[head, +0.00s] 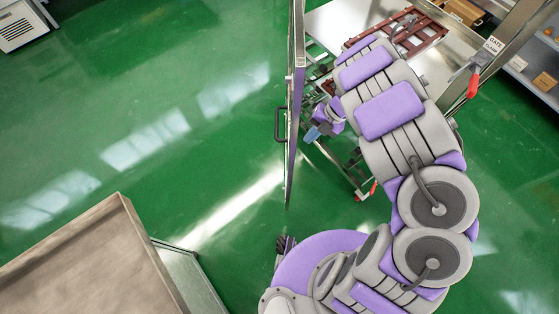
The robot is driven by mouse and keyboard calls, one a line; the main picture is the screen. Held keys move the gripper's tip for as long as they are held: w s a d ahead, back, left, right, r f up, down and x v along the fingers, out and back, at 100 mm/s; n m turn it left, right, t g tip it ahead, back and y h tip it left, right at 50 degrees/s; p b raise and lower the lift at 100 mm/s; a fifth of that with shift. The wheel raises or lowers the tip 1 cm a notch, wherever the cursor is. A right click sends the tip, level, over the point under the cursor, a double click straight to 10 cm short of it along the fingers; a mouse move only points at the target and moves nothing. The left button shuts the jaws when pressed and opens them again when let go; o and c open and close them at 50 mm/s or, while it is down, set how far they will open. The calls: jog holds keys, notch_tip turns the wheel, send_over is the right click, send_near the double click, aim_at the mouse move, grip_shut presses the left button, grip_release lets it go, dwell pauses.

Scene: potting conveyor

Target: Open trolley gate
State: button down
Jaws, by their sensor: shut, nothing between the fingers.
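The gate (297,75) shows in the head view as a tall, narrow panel seen almost edge-on, left of my arm. A dark pull handle (279,124) is on its left face. My gripper (313,132) is shut and empty, close to the gate's right side. Whether it touches the panel cannot be told. A post with a "GATE" label (494,45) and a red handle (473,84) stands on the right, apart from the panel. My arm lies between the panel and this post and hides part of the trolley (340,22) behind.
A brown slotted tray (428,27) is on the trolley's top. A shelf with boxes (540,75) stands at the far right. A large brown-topped table (90,270) fills the lower left. The green floor (170,110) left of the gate is clear.

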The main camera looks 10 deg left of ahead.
aim_at(291, 167)
jog(key=s+a+f, duration=0.1)
jog(key=s+f, duration=0.1)
jog(key=f, duration=0.1)
jog(key=s+a+f+g+b, duration=0.1)
jog(key=s+a+f, duration=0.1)
jog(key=s+f, duration=0.1)
jog(key=s+a+f+n+g+b, duration=0.1)
jog(key=s+f, duration=0.2)
jog(key=shift+a, duration=0.25)
jog(key=shift+s+a+f+b, duration=0.1)
jog(key=shift+a+b, duration=0.1)
jog(key=shift+a, duration=0.9)
jog(key=shift+s+a+b, duration=0.1)
jog(key=shift+a+b, duration=0.05)
jog(key=shift+a, duration=0.9)
